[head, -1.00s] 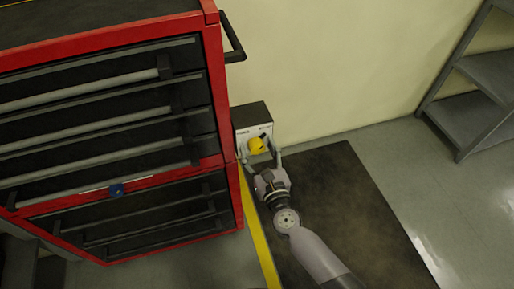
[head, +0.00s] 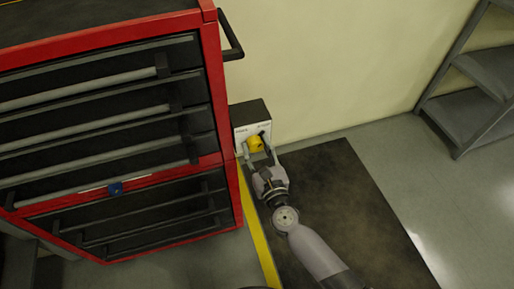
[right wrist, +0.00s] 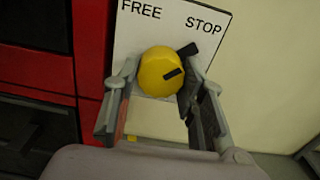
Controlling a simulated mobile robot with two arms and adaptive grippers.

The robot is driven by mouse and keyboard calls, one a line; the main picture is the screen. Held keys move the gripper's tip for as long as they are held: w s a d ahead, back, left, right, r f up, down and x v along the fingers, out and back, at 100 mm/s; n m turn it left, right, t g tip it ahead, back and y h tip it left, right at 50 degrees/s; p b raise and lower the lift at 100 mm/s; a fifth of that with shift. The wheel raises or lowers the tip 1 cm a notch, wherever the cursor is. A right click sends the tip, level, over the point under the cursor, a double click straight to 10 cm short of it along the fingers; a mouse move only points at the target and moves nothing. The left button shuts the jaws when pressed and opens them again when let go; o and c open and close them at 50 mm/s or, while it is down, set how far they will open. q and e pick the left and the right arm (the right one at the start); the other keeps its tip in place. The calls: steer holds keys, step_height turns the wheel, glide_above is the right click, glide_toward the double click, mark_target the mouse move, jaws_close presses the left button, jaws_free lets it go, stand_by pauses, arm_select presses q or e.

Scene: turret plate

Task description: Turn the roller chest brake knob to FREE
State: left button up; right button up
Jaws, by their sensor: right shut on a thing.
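The brake knob (head: 255,145) is yellow and sits on the white front of a small dark-topped box (head: 250,112) beside the chest. In the right wrist view the knob (right wrist: 156,72) has a black mark slanting up and right, toward the STOP label (right wrist: 203,25). The FREE label (right wrist: 141,10) is at the upper left. My right gripper (head: 257,147) is shut on the knob, one finger on each side. It also shows in the right wrist view (right wrist: 160,75). The red roller chest (head: 211,90) stands at the left. My left gripper is out of view.
A black side handle (head: 232,40) juts from the chest above the box. A dark mat (head: 345,205) and a yellow floor line (head: 257,235) lie below. Grey shelves (head: 480,95) stand at the far right. The floor between is clear.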

steer(key=n+p, duration=0.1)
steer(key=n, duration=0.3)
steer(key=shift+r+n, duration=0.1)
steer(key=shift+n, duration=0.3)
steer(key=n+p, duration=0.1)
steer(key=n, duration=0.3)
steer(key=shift+d+n, duration=0.1)
steer(key=shift+n, duration=0.2)
steer(key=n+p, duration=0.1)
steer(key=n, duration=0.3)
steer(key=shift+r, duration=0.1)
steer(key=shift+n+p, duration=0.65)
steer(key=shift+n, duration=1.45)
steer(key=o, duration=1.2)
steer(key=shift+c, duration=0.2)
